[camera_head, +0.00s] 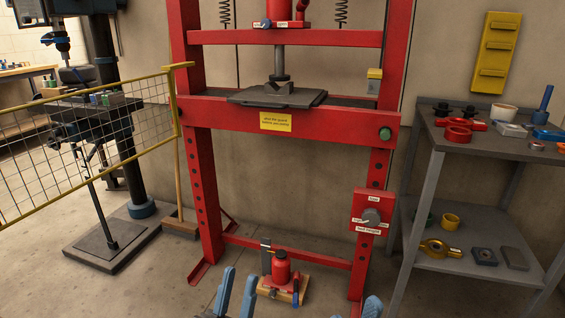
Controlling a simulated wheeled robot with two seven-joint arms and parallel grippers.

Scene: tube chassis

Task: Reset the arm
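My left gripper (239,280) shows at the bottom edge, left of centre. Its two blue fingers point up with a clear gap between them, and nothing shows in the gap. It appears in front of the floor, left of the red bottle jack (281,270). My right gripper (372,307) barely enters at the bottom edge, right of centre. Only a blue and grey tip of it shows, so its opening is hidden. Neither gripper visibly touches anything. The rest of both arms is out of view.
A red press frame (290,118) stands ahead, with a control box (372,213) on its right post. A yellow mesh guard (90,140) swings out at left, before a drill press (105,120). A grey shelf table (480,150) with parts stands right.

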